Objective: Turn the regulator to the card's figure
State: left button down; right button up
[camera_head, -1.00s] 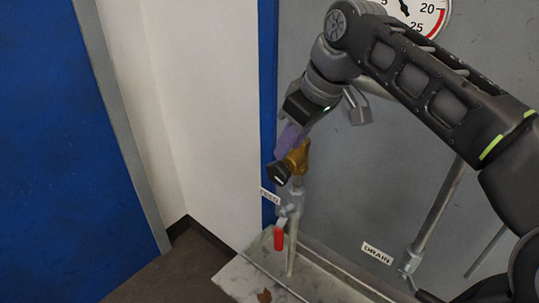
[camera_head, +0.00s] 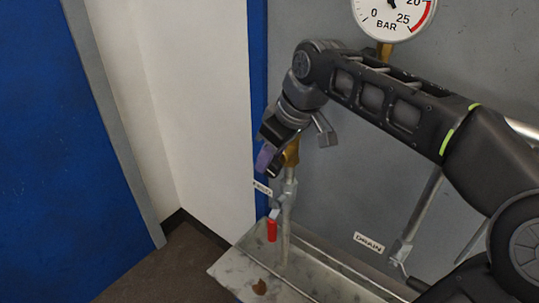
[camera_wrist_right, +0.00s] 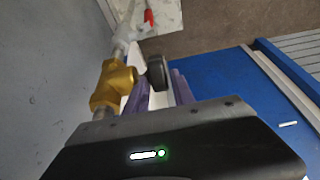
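The regulator has a brass body (camera_head: 291,153) and a black knob. It stands on a grey pipe below the gauge, partly hidden by my right gripper (camera_head: 268,163). In the right wrist view the brass body (camera_wrist_right: 112,86) and black knob (camera_wrist_right: 156,73) show clearly. There my right gripper's purple fingers (camera_wrist_right: 158,90) are apart, with a gap between them, and their tips are close at the knob. I cannot tell whether they touch it. The pressure gauge (camera_head: 393,14), marked BAR, is cut off at the top. No card with a figure is in view. My left gripper is not in view.
A red-handled valve (camera_head: 272,230) hangs below the regulator, near a partly hidden label. A DRAIN label (camera_head: 369,243) is on the grey panel at right. A metal tray (camera_head: 238,268) lies beneath. Open floor and a blue panel (camera_head: 60,150) are at left.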

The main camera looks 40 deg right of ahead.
jog(key=shift+f, duration=0.2)
jog(key=shift+c, duration=0.2)
grip_shut()
